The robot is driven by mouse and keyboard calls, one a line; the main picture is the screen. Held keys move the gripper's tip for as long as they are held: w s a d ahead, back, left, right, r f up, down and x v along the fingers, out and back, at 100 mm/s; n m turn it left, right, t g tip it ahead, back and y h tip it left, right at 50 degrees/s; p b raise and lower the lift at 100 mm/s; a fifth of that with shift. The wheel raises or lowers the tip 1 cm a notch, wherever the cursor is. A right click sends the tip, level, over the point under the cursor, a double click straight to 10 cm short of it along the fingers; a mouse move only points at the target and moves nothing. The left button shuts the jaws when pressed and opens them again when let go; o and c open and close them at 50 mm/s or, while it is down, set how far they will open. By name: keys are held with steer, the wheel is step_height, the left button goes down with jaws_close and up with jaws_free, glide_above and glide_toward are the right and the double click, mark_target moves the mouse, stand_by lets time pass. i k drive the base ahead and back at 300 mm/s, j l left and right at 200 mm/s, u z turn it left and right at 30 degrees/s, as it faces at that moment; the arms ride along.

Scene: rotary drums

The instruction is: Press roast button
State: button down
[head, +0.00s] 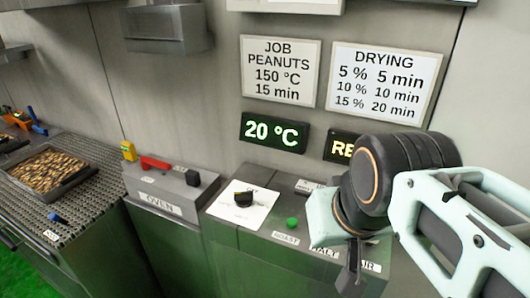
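The green roast button (292,223) stands on top of the grey machine cabinet, just behind the label "ROAST" (285,239). It is uncovered and nothing touches it. My gripper (350,282) hangs to the right of the button and nearer the camera, pointing down over the front of the cabinet near the partly covered "HALT" label (323,252). Its dark fingers are small and seen edge-on, so whether they are open or shut is unclear. My wrist hides the cabinet's right part and any button behind "HALT".
A black knob (243,198) on a white dial plate sits left of the button. Further left is the oven box (170,190) with a red handle, and a tray of peanuts (48,170). A display reads 20 °C (272,132); another is partly hidden. Wall signs list peanuts and drying times.

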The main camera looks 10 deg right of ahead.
mark_target(293, 223)
steer(key=z, duration=1.55)
steer(key=k+j, duration=0.2)
steer(key=j, duration=0.2)
steer(key=k+j, duration=0.2)
steer(key=j, duration=0.2)
steer(key=k+j+z, duration=0.1)
steer(key=k+j, duration=0.15)
steer(key=j, duration=0.15)
steer(key=i+l+u, duration=0.1)
